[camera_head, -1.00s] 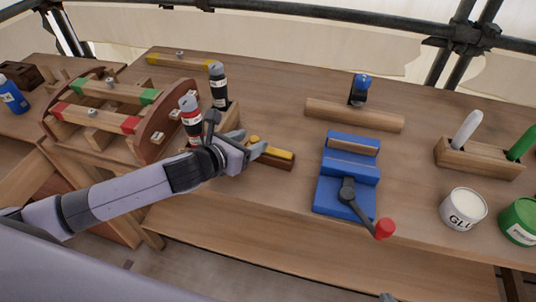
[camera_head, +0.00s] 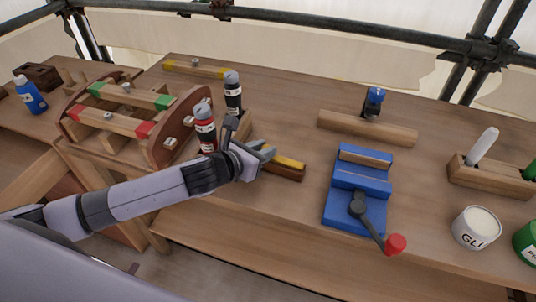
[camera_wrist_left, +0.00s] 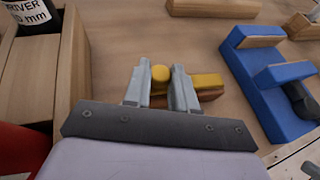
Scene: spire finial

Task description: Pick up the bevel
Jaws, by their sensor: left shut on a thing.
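The bevel (camera_head: 287,166), a brown wooden bar with a yellow strip along its top and a round yellow knob at its left end, lies near the front edge of the bench. My left gripper (camera_head: 266,153) reaches it from the left and is shut on its knob end. In the left wrist view, the two grey fingers (camera_wrist_left: 160,78) stand on either side of the yellow knob, and the bevel's yellow strip (camera_wrist_left: 208,80) shows past the right finger. The bevel appears to be at bench level; any gap beneath it cannot be told. My right gripper is not in view.
Red (camera_head: 204,130) and black (camera_head: 232,95) bottles stand in a wooden holder just behind my left gripper. A blue vise (camera_head: 355,205) with a red-knobbed crank is to the right. A wooden bar (camera_head: 365,129) lies behind. Bare bench lies between bevel and vise.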

